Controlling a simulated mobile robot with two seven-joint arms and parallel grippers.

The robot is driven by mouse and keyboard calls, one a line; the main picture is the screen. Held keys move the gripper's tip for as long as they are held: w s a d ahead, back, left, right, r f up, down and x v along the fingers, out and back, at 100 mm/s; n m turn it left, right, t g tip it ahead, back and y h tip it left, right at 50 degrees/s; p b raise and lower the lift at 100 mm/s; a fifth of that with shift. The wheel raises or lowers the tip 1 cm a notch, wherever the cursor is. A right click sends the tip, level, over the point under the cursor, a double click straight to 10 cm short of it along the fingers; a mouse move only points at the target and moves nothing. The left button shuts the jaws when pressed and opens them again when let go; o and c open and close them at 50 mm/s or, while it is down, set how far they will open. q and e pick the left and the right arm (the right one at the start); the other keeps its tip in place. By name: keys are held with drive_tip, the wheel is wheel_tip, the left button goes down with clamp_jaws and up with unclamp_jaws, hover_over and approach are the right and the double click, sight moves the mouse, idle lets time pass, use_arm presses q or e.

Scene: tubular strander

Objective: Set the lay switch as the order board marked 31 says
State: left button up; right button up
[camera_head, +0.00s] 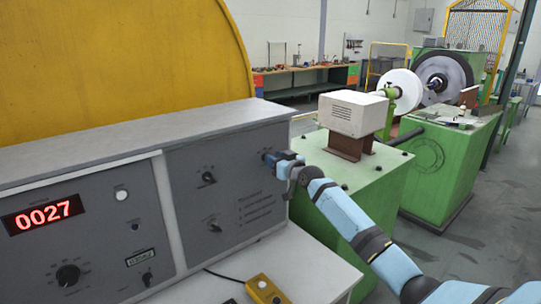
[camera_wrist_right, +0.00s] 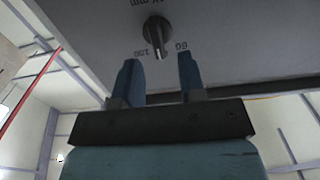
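My right gripper (camera_head: 272,158) is at the right end of the grey control panel (camera_head: 225,150), its fingers toward the panel face. In the right wrist view its two blue fingers (camera_wrist_right: 159,72) stand apart with nothing between them. A dark rotary knob (camera_wrist_right: 157,32) on the panel lies just beyond the fingertips, roughly centred on the gap. Marks near it look like "100" and "60", with a cut-off label ending in "mm" above. In the head view this knob is hidden behind the gripper. My left gripper is not in view. No board marked 31 can be made out.
A red display (camera_head: 43,214) reads 0027. A yellow box (camera_head: 265,290) lies on the ledge below. A green machine (camera_head: 350,185) stands close to the right.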

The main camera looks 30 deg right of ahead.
drive_tip(key=shift+w+a, duration=0.1)
drive_tip(key=shift+w, duration=1.15)
clamp_jaws()
drive_tip(key=shift+a+f+n+b, duration=0.15)
drive_tip(key=shift+n+b, duration=0.25)
drive_tip(key=shift+n, duration=1.1)
drive_tip(key=shift+a+n+b, duration=0.2)
drive_tip(key=shift+n+b, duration=0.15)
drive_tip(key=shift+n, duration=1.15)
drive_tip(key=shift+a+f+n+b, duration=0.15)
drive_tip(key=shift+n+b, duration=0.25)
drive_tip(key=shift+n, duration=1.1)
